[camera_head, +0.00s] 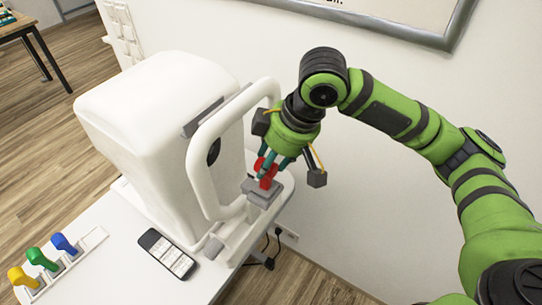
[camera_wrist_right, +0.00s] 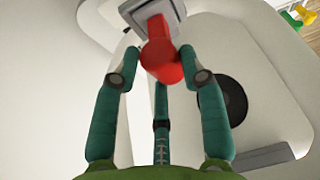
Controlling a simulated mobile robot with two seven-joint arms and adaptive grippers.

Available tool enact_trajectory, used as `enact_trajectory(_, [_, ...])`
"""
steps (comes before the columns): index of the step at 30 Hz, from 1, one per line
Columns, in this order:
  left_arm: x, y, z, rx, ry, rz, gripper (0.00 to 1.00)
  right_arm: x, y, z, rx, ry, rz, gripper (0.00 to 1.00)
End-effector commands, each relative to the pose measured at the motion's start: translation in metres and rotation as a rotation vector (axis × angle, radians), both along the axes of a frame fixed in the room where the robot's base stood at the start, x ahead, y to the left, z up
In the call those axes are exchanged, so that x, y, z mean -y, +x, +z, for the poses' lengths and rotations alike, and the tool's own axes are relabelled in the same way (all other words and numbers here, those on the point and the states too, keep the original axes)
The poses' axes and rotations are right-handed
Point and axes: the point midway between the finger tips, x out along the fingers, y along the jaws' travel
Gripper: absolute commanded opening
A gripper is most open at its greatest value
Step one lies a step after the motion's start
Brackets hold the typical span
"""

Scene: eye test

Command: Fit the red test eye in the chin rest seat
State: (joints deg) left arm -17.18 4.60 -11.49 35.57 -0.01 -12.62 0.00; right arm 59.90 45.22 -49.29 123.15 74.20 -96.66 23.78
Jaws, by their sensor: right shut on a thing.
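The red test eye (camera_head: 267,170) is held between the green fingers of my right gripper (camera_head: 274,158), beside the white chin rest frame. In the right wrist view the red test eye (camera_wrist_right: 160,58) has its round end towards me and its stem pointing at the seat. The chin rest seat is a grey block (camera_head: 259,196), also at the top of the right wrist view (camera_wrist_right: 129,13). The stem's end meets the seat's opening in the picture; I cannot tell how deep it sits. My right gripper (camera_wrist_right: 160,72) is shut on the eye. My left gripper is not in view.
A white instrument (camera_head: 150,110) with a white looped frame (camera_head: 196,165) stands left of the gripper. Yellow, green and blue test eyes (camera_head: 40,259) stand in a white rack at lower left. A black phone (camera_head: 166,254) lies on the white table. A wall is behind.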

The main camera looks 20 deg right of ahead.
Motion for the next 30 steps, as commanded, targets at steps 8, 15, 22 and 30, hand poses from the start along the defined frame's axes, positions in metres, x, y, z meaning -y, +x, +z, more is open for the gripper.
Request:
enact_trajectory(8, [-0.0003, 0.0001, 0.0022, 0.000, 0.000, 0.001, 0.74, 0.0001, -0.0004, -0.0058, 0.000, -0.001, 0.001, 0.16])
enact_trajectory(15, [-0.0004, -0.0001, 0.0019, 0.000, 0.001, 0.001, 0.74, 0.0001, -0.0006, -0.0066, -0.002, -0.001, 0.001, 0.50])
enact_trajectory(22, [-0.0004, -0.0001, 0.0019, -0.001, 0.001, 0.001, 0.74, 0.0002, -0.0004, -0.0063, -0.001, -0.001, 0.000, 0.70])
enact_trajectory(30, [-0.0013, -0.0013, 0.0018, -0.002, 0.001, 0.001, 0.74, 0.0020, -0.0010, 0.0010, 0.003, 0.000, -0.001, 0.70])
